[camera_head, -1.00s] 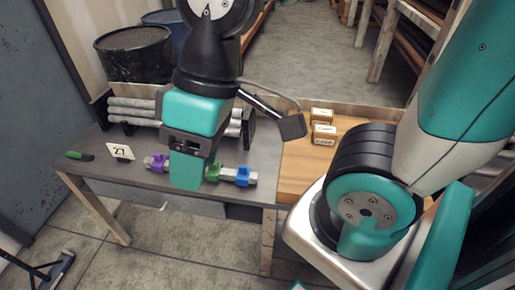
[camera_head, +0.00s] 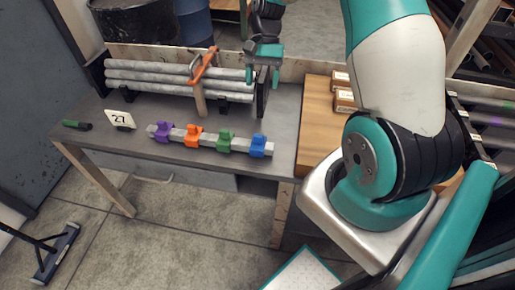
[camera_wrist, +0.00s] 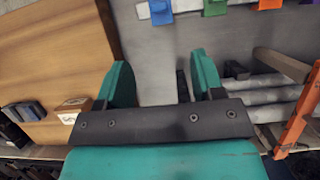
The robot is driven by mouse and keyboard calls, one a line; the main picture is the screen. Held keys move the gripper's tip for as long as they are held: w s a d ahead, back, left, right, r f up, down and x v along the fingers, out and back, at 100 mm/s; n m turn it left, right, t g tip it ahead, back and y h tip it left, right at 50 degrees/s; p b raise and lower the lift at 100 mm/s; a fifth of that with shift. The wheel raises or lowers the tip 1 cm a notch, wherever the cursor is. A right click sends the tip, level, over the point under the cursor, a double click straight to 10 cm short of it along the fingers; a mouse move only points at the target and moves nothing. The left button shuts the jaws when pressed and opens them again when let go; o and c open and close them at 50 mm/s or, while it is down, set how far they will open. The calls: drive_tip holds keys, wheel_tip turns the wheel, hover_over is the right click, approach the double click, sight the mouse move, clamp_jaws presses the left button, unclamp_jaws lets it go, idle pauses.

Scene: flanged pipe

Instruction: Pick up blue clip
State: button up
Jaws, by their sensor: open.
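The blue clip (camera_head: 258,145) sits on the right end of a grey bar (camera_head: 240,144) on the bench. It also shows at the top edge of the wrist view (camera_wrist: 160,12), partly cut off. My gripper (camera_head: 263,78) is open and empty above the back of the bench, by the right end of the pipe rack, behind the clip. In the wrist view its two teal fingers (camera_wrist: 162,80) are spread apart, with bare grey bench between them and the clip beyond.
Purple (camera_head: 162,131), orange (camera_head: 193,135) and green (camera_head: 225,142) clips share the bar. Grey pipes (camera_head: 150,75) lie in a rack behind, with an orange clamp (camera_head: 203,65). A "27" sign (camera_head: 119,119) stands left. Small boxes (camera_head: 344,98) are on the wooden board at right.

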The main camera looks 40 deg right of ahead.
drive_tip(key=p, duration=0.2)
approach(259, 135)
drive_tip(key=x, duration=0.5)
drive_tip(key=shift+a, duration=0.15)
drive_tip(key=shift+p+x, duration=0.65)
drive_tip(key=shift+x, duration=2.05)
drive_tip(key=c, duration=0.8)
